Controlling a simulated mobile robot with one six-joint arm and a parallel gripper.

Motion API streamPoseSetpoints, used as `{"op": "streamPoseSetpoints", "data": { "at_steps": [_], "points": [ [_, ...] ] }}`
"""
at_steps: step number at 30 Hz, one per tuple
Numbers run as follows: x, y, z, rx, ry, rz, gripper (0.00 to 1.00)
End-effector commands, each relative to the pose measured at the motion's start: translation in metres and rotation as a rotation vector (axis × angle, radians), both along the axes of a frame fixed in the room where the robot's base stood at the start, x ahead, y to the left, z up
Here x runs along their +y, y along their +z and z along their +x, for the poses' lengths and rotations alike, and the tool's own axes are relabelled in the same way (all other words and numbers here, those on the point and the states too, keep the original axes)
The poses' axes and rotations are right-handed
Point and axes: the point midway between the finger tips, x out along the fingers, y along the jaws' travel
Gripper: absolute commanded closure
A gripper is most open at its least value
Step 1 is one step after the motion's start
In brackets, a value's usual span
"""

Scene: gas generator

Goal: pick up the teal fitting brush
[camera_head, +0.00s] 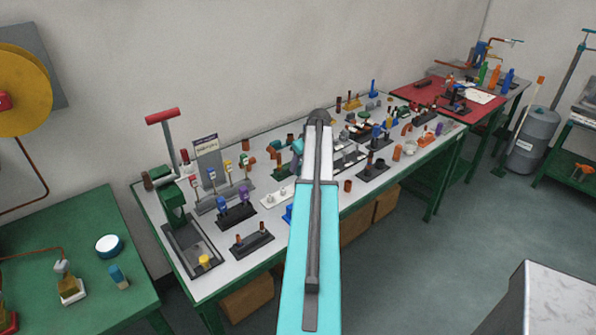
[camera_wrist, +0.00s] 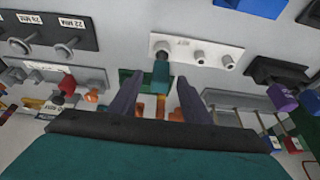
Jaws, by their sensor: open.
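In the wrist view, a teal piece with a dark top (camera_wrist: 161,72), which looks like the teal fitting brush, stands at one end of a white holder strip (camera_wrist: 182,44). My gripper (camera_wrist: 157,88) is open, with one dark finger on each side of the teal piece. The fingers appear apart from it; how deep they reach around it I cannot tell. In the head view, the white strip (camera_head: 276,197) shows just left of my arm. My arm hides its right end, the brush and my fingers there.
The white bench top (camera_head: 330,207) is crowded with small fittings and holders. A dark holder with purple and blue pieces (camera_head: 236,213) stands left of my arm.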

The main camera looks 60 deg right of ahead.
Motion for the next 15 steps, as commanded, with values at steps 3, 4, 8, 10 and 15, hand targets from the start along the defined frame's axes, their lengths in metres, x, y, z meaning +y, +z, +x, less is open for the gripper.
{"op": "streamPoseSetpoints", "data": {
  "at_steps": [3,4,8,10,15],
  "points": [
    [-0.001,-0.009,0.005,0.001,0.0,0.001,0.56],
    [-0.001,-0.012,0.006,0.001,0.0,0.001,0.56],
    [-0.002,-0.022,0.01,0.0,0.0,0.001,0.56],
    [-0.003,-0.025,0.011,0.0,0.0,0.0,0.56],
    [-0.003,-0.028,0.012,0.0,0.001,0.0,0.56]
  ]
}}
